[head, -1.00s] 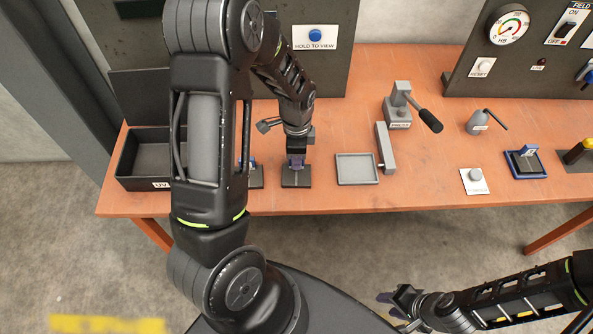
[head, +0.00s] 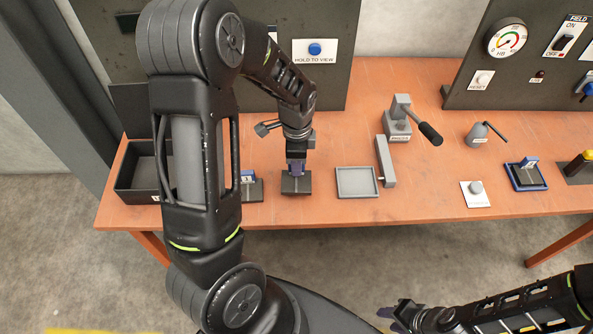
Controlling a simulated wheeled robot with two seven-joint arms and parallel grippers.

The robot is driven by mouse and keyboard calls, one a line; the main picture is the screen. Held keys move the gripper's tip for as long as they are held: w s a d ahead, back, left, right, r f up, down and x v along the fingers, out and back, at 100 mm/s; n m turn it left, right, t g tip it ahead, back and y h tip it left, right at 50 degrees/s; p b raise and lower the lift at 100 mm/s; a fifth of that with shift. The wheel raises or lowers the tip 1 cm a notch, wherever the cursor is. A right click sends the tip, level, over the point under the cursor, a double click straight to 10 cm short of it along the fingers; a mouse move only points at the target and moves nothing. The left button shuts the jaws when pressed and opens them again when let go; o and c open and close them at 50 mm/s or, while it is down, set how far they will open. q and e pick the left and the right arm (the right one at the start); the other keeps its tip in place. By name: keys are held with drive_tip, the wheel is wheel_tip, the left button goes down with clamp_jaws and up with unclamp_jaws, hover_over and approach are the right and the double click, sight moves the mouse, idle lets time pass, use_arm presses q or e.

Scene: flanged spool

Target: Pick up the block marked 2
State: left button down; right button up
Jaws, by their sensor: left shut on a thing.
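My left gripper (head: 296,167) reaches down over the table and is shut on the upper part of a block with a dark, flat base (head: 296,185). The fingers hide its upper part, so I cannot read its mark. The base appears slightly above the table, higher in the picture than its neighbour. A similar dark block (head: 252,190) with a blue tab and a white label stands to its left, partly behind my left arm. My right gripper (head: 392,319) is low at the bottom right, off the table's front, and looks open and empty.
A dark bin (head: 128,180) stands at the left. A grey tray (head: 357,181), a grey bar (head: 385,161) and a lever device (head: 402,122) are to the right. Further right are a white button plate (head: 476,194) and a blue-rimmed holder (head: 524,176). Dark panels stand behind.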

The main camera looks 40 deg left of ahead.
use_arm(q)
wheel_tip(320, 180, up, 7)
drive_tip(key=shift+f+b, duration=0.2)
drive_tip(key=shift+b, duration=0.1)
